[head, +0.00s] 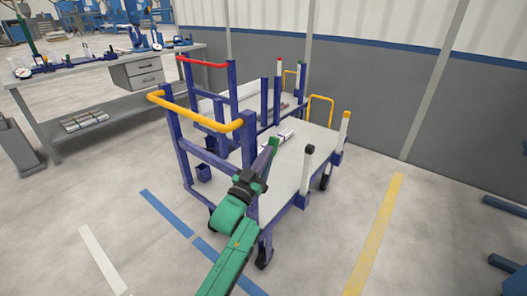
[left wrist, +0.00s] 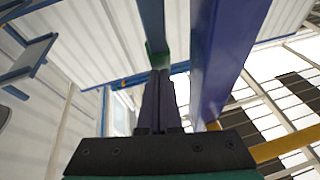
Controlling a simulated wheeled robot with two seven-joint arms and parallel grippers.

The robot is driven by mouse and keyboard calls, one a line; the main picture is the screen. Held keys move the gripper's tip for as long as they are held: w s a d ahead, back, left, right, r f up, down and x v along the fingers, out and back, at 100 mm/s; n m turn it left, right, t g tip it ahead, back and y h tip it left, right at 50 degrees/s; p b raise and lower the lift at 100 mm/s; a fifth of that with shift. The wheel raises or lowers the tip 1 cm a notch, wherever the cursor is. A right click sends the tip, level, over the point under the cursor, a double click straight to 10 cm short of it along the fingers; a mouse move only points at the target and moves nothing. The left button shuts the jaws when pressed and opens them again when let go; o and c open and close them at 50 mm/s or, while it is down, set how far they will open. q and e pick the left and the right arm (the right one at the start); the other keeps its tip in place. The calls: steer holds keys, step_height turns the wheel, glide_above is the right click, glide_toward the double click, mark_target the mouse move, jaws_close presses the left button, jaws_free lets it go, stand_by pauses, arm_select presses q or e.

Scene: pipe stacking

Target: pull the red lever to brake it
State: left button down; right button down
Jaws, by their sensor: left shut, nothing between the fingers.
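A blue cart with a white deck (head: 290,190) and a yellow push handle (head: 195,123) stands in front of me. I see no clearly red lever on this cart. A short green lever-like piece (head: 272,150) stands at its near side, just past my left gripper (head: 262,172). The green piece also shows in the left wrist view (left wrist: 155,57), by the fingertips. My left gripper is shut and empty, its fingers together (left wrist: 160,78). Whether it touches the green piece I cannot tell. My right gripper is not in view.
A blue post (left wrist: 225,55) rises close to the right of my fingers in the left wrist view. A second cart with a red handle (head: 205,63) stands behind. A workbench (head: 40,78) is at the left.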

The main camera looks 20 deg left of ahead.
arm_select(q)
steer(key=w+g+p, duration=0.1)
steer(key=p, duration=0.2)
steer(key=w+d+g+p, duration=0.1)
steer(key=w+g+p, duration=0.1)
steer(key=p, duration=0.1)
steer(key=w+d+g+p, duration=0.1)
steer(key=p, duration=0.2)
steer(key=shift+w+f+m+g+y, duration=0.3)
steer(key=shift+w+m+g+y, duration=0.1)
steer(key=w+d+f+g+y+p, duration=0.1)
steer(key=w+f+g+p, duration=0.1)
steer(key=w+f+g, duration=0.2)
steer(key=shift+d+f+m, duration=0.3)
steer(key=shift+f, duration=0.45)
steer(key=shift+w, duration=0.1)
steer(key=s+a+r+p, duration=0.1)
steer(key=s+r+p, duration=0.4)
steer(key=s+r, duration=0.3)
steer(key=shift+p+v, duration=0.4)
steer(key=shift+v, duration=0.55)
